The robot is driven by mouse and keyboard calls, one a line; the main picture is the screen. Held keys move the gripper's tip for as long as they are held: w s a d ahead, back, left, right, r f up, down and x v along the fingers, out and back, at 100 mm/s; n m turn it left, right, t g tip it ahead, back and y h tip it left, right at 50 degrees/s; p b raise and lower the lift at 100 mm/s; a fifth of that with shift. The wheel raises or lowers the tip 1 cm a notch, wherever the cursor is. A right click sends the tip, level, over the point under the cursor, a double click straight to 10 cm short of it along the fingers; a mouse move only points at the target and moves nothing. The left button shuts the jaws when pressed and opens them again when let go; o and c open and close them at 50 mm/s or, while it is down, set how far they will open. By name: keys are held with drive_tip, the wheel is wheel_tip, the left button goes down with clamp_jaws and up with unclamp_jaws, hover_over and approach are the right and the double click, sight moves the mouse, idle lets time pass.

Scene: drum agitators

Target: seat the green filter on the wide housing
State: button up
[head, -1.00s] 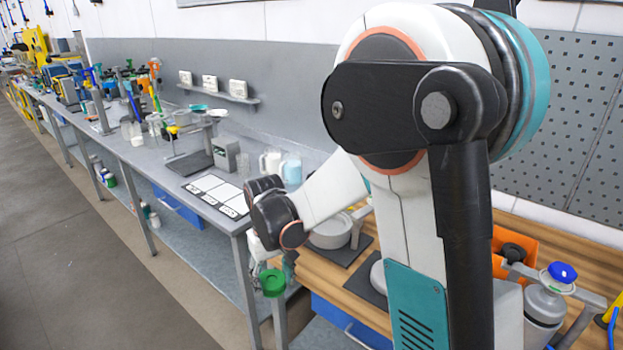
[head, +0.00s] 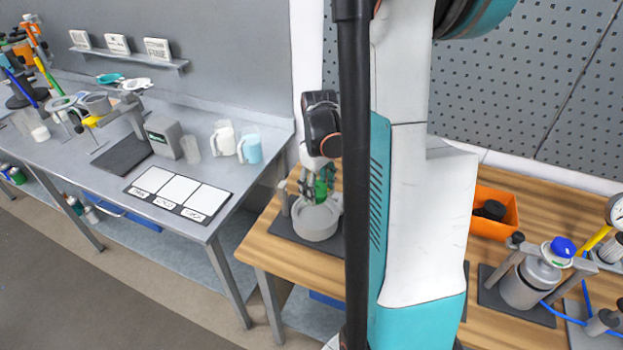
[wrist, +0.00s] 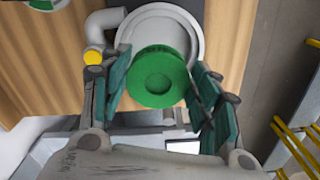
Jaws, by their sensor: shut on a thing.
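The green filter (wrist: 158,77) is a round green piece with a ringed face, held between my gripper's (wrist: 160,90) teal-padded fingers in the wrist view. Behind it is the wide housing (wrist: 196,22), a pale grey round body with a broad rim. The filter covers part of its opening in that view. In the head view my gripper (head: 318,182) points down over the grey housing (head: 316,222) on the wooden bench, with the green filter (head: 321,189) at its fingers. I cannot tell whether the filter touches the housing.
A bent pipe with a yellow cap (wrist: 93,57) stands beside the housing. An orange bin (head: 493,213) and a blue-capped canister (head: 530,282) are to the right on the bench. A grey table (head: 160,225) with mugs stands left. My arm hides the bench's middle.

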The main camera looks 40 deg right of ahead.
drive_tip(key=shift+f+b, duration=2.9)
drive_tip(key=shift+f, duration=0.8)
drive_tip(key=shift+s, duration=0.2)
drive_tip(key=shift+f+b, duration=0.3)
drive_tip(key=shift+b, duration=0.15)
drive_tip(key=shift+f, duration=0.25)
drive_tip(key=shift+f+b, duration=0.15)
drive_tip(key=shift+b, duration=0.25)
drive_tip(key=o, duration=1)
